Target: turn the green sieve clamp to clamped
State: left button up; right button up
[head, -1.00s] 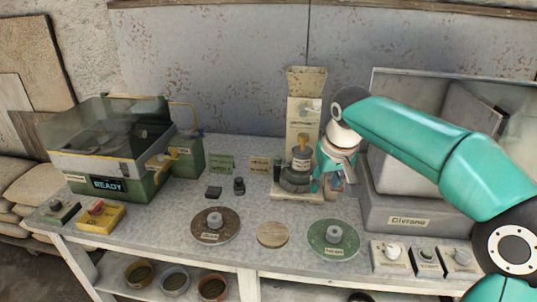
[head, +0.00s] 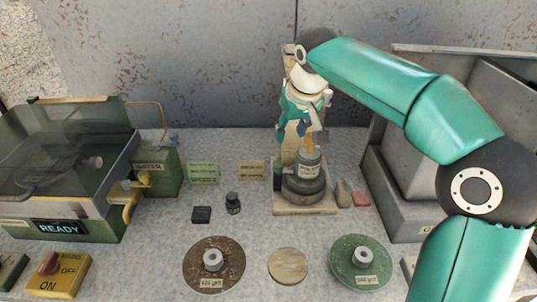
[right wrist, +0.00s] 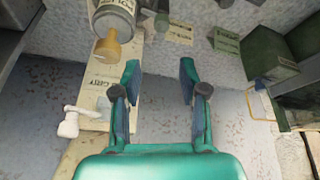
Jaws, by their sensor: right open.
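A dispenser-like stand (head: 288,211) is right of centre in the head view, with a labelled grey jar (head: 310,162) on a dark round base. A small dark green upright piece (head: 278,176) stands at the left of the jar; I cannot tell for sure whether it is the sieve clamp, nor its setting. My right gripper (head: 300,130) is above the jar, before the tall upright, and partly hides it. In the right wrist view its fingers (right wrist: 158,72) are open with nothing between them. The jar (right wrist: 114,16) with an orange tip is up and left there. My left gripper is out of view.
A green machine (head: 65,185) marked READY stands left. Brown (head: 225,250) and green (head: 345,262) discs lie in front, with a wooden disc (head: 288,266) between. A grey box (head: 400,205) stands right. Small dark blocks (head: 202,215) lie left of the stand.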

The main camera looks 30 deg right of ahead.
aim_at(278, 164)
jog(key=x, duration=1.7)
jog(key=shift+w+a+p, duration=0.1)
jog(key=shift+w+p, duration=0.15)
jog(key=shift+p, duration=0.05)
jog(key=shift+c, duration=0.4)
